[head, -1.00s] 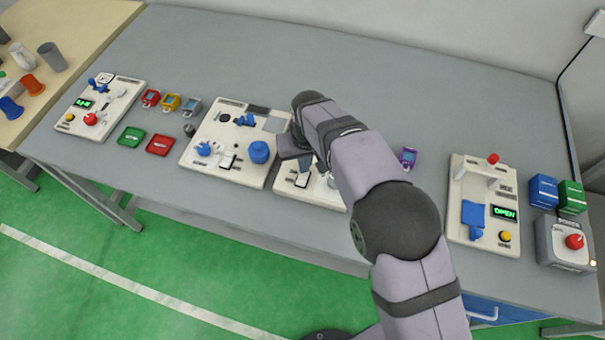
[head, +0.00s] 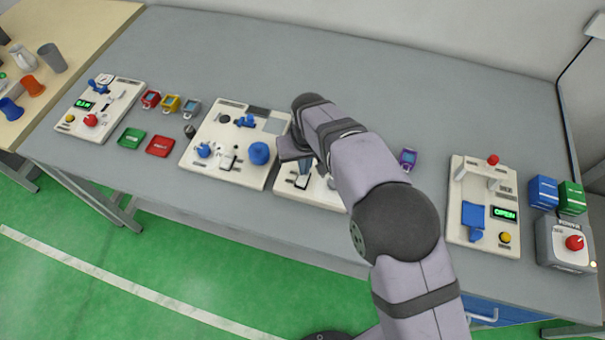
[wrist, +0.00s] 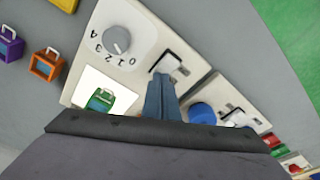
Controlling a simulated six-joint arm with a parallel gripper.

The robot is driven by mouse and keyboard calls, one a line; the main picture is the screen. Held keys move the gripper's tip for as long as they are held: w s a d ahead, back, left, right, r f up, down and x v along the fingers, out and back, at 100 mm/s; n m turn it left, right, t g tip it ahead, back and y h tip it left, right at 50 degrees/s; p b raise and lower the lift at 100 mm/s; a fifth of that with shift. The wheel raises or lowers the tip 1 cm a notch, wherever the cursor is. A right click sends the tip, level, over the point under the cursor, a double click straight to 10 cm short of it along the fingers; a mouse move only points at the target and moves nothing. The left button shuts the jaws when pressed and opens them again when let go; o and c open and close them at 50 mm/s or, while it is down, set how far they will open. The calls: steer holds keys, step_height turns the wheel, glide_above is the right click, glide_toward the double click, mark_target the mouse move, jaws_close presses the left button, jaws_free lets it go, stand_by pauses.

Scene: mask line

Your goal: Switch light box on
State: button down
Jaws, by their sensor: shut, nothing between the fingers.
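A cream board (head: 325,200) under my arm carries a bright white square panel, the light box (wrist: 88,82), with a green handled item (wrist: 100,101) on it. Beside the panel is a switch (wrist: 172,64) with a white lever in a dark slot; it also shows in the head view (head: 302,181). My gripper (wrist: 160,80) is shut and empty, its blue-grey fingertips at the near end of the switch. I cannot tell whether they touch it. In the head view my arm and gripper hide much of the board, including the panel.
A grey dial (wrist: 117,40) marked with numbers sits beside the switch. A second board (head: 225,150) with a blue knob (head: 259,153) stands close on the left. Orange (wrist: 46,65) and purple (wrist: 10,44) handled items lie off the board. The back of the table is clear.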

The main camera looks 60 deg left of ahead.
step_height(320, 180, up, 6)
steer(key=p, duration=0.4)
steer(key=shift+r, duration=0.2)
stand_by(0.4)
